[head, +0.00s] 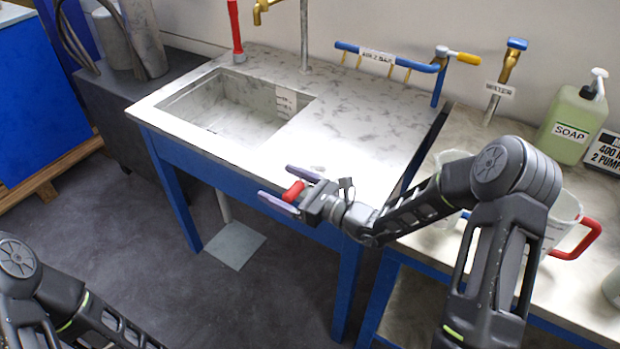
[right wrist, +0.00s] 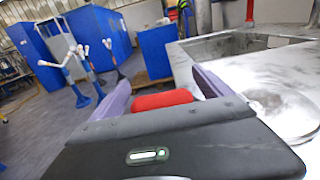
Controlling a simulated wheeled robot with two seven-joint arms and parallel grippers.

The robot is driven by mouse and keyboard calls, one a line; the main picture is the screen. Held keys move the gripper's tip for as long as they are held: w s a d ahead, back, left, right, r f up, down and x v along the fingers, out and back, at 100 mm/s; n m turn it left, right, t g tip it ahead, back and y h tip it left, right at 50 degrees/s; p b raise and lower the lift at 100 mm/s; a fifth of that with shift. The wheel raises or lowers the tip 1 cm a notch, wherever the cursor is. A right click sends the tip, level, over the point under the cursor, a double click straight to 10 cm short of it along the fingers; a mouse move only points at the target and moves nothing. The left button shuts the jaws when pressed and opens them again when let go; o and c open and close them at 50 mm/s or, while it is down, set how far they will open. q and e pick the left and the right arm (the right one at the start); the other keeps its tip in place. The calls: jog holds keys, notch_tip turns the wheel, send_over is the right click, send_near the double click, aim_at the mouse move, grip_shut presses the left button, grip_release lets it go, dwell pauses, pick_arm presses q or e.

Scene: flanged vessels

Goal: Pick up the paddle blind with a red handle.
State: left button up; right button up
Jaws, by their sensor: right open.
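My right gripper (head: 290,188) is open at the front edge of the sink table. Its two purple fingers stand on either side of a short red handle (head: 293,191), with gaps visible. The red handle also shows between the fingers in the right wrist view (right wrist: 162,100), just beyond the gripper body. A flat grey round plate (right wrist: 285,112) lies on the table at the right of that view. It may be the paddle blind's disc; its link to the handle is hidden by my gripper. My left arm shows at the lower left, its gripper out of frame.
The sink basin (head: 225,108) lies behind my right gripper. A blue rail (head: 390,57) with a yellow-ended lever stands at the table's back. A soap bottle (head: 571,125) and a red-handled jug (head: 562,215) are on the right bench. The tabletop right of the sink is mostly clear.

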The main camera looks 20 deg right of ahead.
jog(key=shift+c, duration=0.2)
grip_shut()
dwell(0.8)
jog(key=shift+r, duration=0.1)
